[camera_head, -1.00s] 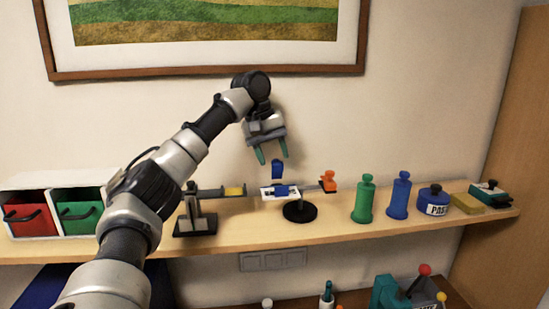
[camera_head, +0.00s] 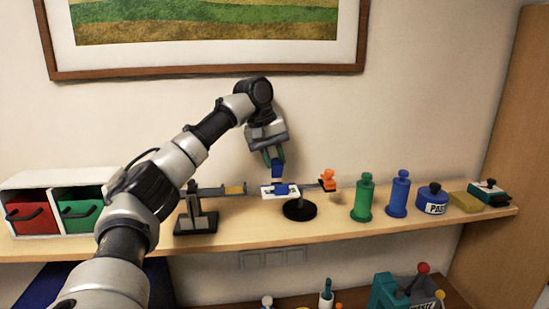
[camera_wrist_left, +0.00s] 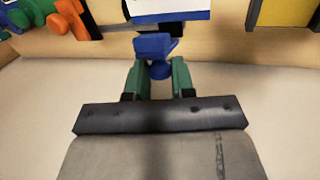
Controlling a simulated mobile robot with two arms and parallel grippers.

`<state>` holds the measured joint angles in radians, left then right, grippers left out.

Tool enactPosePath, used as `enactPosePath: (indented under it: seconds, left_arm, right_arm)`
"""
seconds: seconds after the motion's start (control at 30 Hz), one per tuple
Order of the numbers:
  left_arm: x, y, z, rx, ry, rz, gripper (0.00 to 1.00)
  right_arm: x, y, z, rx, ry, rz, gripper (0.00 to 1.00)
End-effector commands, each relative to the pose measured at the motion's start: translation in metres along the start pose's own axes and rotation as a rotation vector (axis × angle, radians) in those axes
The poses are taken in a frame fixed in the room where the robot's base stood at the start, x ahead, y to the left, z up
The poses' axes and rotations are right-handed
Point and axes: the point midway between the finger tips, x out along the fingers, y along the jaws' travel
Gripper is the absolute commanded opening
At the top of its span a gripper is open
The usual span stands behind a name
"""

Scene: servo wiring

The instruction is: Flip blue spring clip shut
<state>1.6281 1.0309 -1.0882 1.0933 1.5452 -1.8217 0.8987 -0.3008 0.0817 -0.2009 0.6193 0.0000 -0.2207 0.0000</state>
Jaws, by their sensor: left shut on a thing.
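The blue spring clip (camera_head: 278,167) stands up from a small white plate (camera_head: 268,191) on a round black stand (camera_head: 300,210). In the head view my left gripper (camera_head: 274,158) has come down from above and is shut on the clip's upright blue lever. The left wrist view shows the blue clip (camera_wrist_left: 155,46) between the green fingers of my left gripper (camera_wrist_left: 158,75). The gripper partly hides the lever. My right gripper is not in view.
An orange clip (camera_head: 327,178) is at the right end of the same fixture. A black stand with a yellow-tipped bar (camera_head: 235,189) is to the left. Green (camera_head: 363,198) and blue (camera_head: 399,195) bottles stand to the right. Red (camera_head: 28,216) and green (camera_head: 78,212) drawers are at far left.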

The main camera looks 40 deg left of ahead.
Motion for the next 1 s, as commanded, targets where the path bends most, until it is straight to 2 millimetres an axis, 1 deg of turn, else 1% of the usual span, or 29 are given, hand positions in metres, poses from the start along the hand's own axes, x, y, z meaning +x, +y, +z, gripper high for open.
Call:
enactPosePath:
  seconds: [0.17, 0.37, 0.67, 1.0]
  left_arm:
    - [0.001, 0.000, 0.002, 0.006, 0.019, 0.000, 0.00]
    - [0.001, 0.000, 0.006, 0.032, 0.101, -0.007, 0.00]
    - [0.003, 0.001, 0.021, 0.108, 0.340, -0.029, 0.00]
    - [0.008, 0.001, 0.038, 0.204, 0.645, -0.057, 0.00]
  right_arm:
    - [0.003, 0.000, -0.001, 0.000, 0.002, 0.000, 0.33]
    - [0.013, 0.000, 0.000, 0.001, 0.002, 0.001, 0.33]
    - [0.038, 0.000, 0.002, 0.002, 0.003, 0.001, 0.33]
    - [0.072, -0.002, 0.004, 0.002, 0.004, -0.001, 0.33]
